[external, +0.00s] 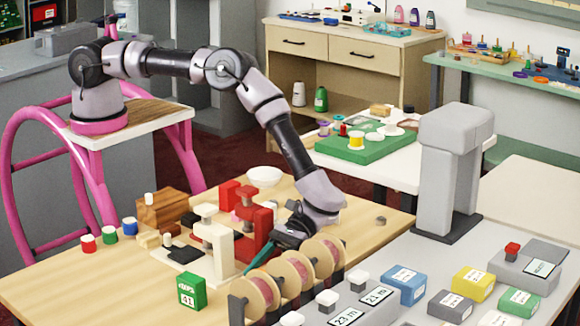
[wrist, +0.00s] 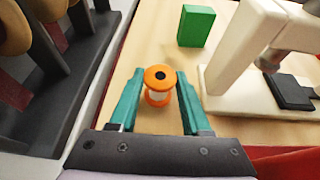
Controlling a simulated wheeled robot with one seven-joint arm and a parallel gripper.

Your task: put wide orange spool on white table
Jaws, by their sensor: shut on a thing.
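The orange spool (wrist: 158,72), with orange flanges and a pale middle, stands between the teal fingers of my gripper (wrist: 161,88) in the wrist view. My gripper is shut on it. In the external view my gripper (external: 262,258) is low over the wooden table (external: 60,288), behind the rack of large spools, and the orange spool is hidden there. I cannot tell whether the spool touches the wood. A white table (external: 400,172) stands behind the wooden table, carrying a green board (external: 360,150) with several small items.
Close to my gripper are the large spools (external: 292,275), a green box (external: 192,290), a cream press (external: 215,242) and a red press (external: 255,230). A grey column (external: 450,170) stands right of the white table. The white table's front strip looks bare.

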